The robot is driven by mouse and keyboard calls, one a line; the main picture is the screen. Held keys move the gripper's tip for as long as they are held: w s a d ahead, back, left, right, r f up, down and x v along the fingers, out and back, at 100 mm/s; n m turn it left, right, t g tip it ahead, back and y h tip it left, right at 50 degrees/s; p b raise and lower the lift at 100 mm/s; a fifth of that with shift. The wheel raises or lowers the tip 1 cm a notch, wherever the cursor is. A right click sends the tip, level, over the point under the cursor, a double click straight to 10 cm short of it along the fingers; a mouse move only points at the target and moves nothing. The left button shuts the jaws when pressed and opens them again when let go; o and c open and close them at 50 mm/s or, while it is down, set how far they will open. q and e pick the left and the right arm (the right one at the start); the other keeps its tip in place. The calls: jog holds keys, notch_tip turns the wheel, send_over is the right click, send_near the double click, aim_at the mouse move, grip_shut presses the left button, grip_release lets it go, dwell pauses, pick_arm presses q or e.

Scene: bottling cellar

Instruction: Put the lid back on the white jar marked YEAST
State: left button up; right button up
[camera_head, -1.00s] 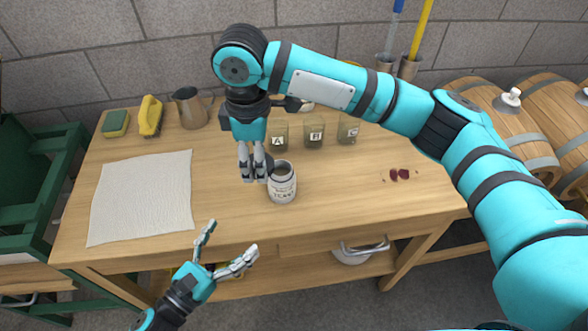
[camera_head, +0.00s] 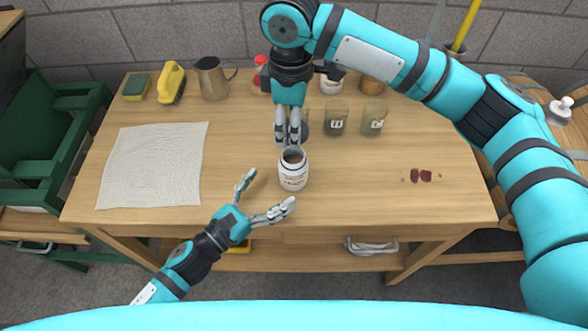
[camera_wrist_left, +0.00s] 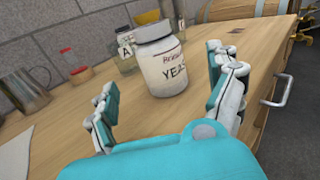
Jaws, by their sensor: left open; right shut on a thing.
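The white jar marked YEAST (camera_head: 293,174) stands upright near the table's front middle, its dark mouth uncovered. It also shows in the left wrist view (camera_wrist_left: 165,70), with its label facing me. My right gripper (camera_head: 288,143) points down just behind the jar's mouth in the head view.
Labelled glasses (camera_head: 336,122) stand behind the jar. A metal jug (camera_head: 212,78), a yellow brush (camera_head: 171,83) and a sponge (camera_head: 136,88) stand at the back left. A white cloth (camera_head: 153,165) lies at left, dark red bits (camera_head: 421,176) at right. Table between jar and bits is clear.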

pick_arm(q)
jog(key=x, duration=0.8)
pick_arm(e)
jog(key=shift+a, duration=0.1)
pick_arm(q)
jog(key=shift+c, duration=0.5)
jog(key=c, duration=1.7)
pick_arm(e)
send_over(291, 150)
jog(key=s, duration=0.2)
jog(key=shift+f, duration=2.45)
jog(key=shift+f, duration=0.9)
pick_arm(q)
grip_shut()
pick_arm(e)
jog(key=shift+f, duration=0.55)
